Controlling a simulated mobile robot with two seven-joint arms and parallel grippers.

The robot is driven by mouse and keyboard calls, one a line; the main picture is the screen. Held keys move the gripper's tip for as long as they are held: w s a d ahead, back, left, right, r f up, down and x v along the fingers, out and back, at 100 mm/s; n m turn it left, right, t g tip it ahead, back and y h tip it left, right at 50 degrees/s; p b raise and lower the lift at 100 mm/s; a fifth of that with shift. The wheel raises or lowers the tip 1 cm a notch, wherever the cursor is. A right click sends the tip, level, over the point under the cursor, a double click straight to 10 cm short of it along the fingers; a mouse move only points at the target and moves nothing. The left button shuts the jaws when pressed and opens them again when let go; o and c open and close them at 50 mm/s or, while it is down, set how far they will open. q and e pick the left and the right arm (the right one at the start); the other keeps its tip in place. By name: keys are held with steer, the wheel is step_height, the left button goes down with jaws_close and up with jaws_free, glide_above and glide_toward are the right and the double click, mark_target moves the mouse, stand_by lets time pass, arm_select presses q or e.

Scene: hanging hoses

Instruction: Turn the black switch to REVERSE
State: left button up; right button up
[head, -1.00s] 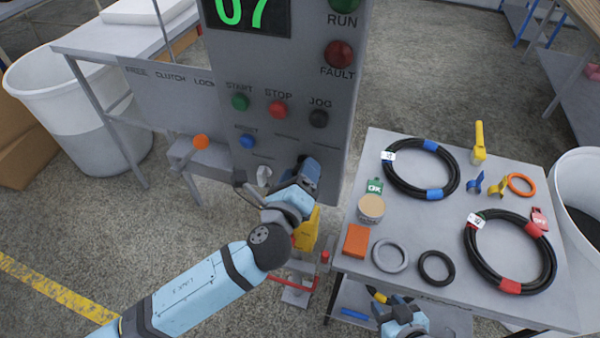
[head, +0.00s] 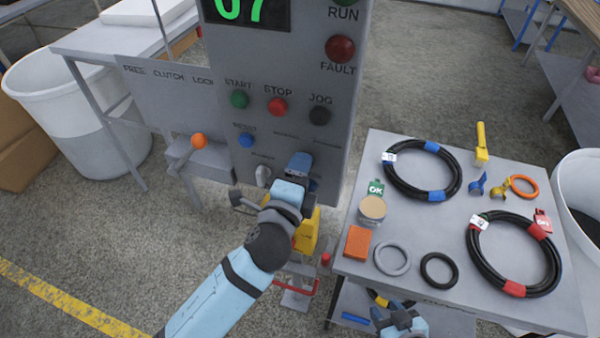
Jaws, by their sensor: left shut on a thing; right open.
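The grey control panel (head: 222,75) stands upright in the head view. My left gripper (head: 299,164) is against its lower right part, below the black JOG button (head: 319,116). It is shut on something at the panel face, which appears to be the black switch. The gripper hides the switch, so its pointer cannot be seen, and the small labels there are too blurred to read. A pale grey knob (head: 263,175) is just left of the gripper. My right gripper (head: 396,312) is open and low at the bottom edge, in front of the side table.
The side table (head: 455,285) at right holds two black hoses (head: 398,190) (head: 476,262), rings, clips and an orange block (head: 357,242). A lever with an orange knob (head: 199,140) sticks out left of the panel. A yellow object (head: 308,232) stands below my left wrist.

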arm_select(q)
steer(key=shift+n, duration=0.3)
steer(key=o, duration=0.9)
arm_select(e)
steer(key=shift+f, duration=0.1)
steer(key=shift+s, duration=0.1)
